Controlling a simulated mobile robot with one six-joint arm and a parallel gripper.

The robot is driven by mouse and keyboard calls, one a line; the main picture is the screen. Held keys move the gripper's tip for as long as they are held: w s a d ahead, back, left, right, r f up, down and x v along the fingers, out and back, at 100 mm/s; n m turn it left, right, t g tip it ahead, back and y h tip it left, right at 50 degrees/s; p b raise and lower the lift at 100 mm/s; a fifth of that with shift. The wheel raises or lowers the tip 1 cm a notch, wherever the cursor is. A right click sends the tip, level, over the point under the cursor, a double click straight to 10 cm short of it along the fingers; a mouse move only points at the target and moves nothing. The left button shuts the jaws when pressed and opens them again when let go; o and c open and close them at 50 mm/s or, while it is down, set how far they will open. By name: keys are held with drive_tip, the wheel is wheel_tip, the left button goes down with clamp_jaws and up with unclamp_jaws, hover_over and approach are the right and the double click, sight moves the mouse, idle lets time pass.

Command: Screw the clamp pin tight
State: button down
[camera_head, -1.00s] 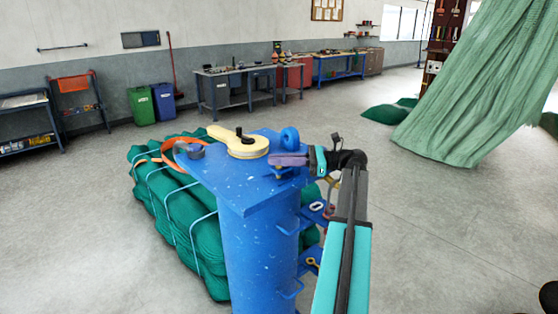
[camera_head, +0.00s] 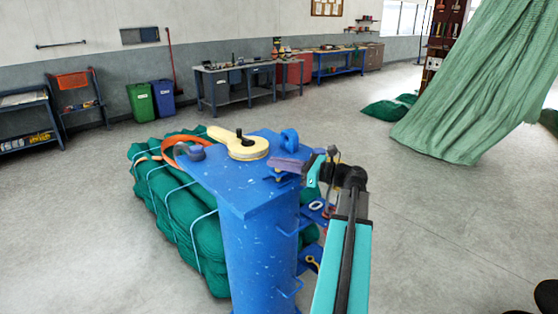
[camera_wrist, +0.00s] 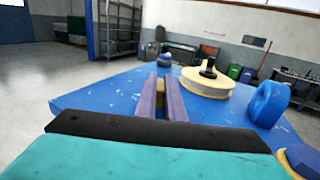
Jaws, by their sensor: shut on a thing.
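My gripper's purple fingers (camera_head: 287,164) are at the right edge of the blue post's flat top plate (camera_head: 240,200). In the wrist view the two fingers (camera_wrist: 163,101) are close together, low over the plate. They are shut on a small part, mostly hidden between them. A small yellowish piece, likely the clamp pin (camera_wrist: 161,84), shows in the gap. In the head view, small parts show just under the fingers, too small to make out. The pin's thread and how deep it sits are hidden.
A blue knob (camera_head: 195,153) and orange strap (camera_head: 172,147) are at the left. Bundled green net (camera_head: 175,205) lies behind the post.

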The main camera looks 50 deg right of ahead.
drive_tip(key=shift+a+m+t+h, duration=0.1)
drive_tip(key=shift+m+t+h, duration=0.2)
drive_tip(key=shift+m+h, duration=0.45)
drive_tip(key=shift+h, duration=0.45)
drive_tip(key=shift+f+m+h+b, duration=0.1)
drive_tip(key=shift+m+h+b, duration=0.6)
drive_tip(key=shift+h, duration=0.2)
drive_tip(key=m+h+b, duration=0.1)
drive_tip(key=h+b, duration=0.1)
drive_tip(key=b, duration=0.6)
drive_tip(key=shift+f+m+t+h, duration=0.1)
drive_tip(key=shift+m+t+h, duration=0.2)
drive_tip(key=shift+m+h, duration=0.1)
drive_tip(key=shift+r+m+h+b, duration=0.25)
drive_tip(key=shift+h+b, duration=0.25)
drive_tip(key=shift+b, duration=1.35)
drive_tip(key=c, duration=1.9)
unclamp_jaws()
drive_tip(key=shift+o, duration=0.2)
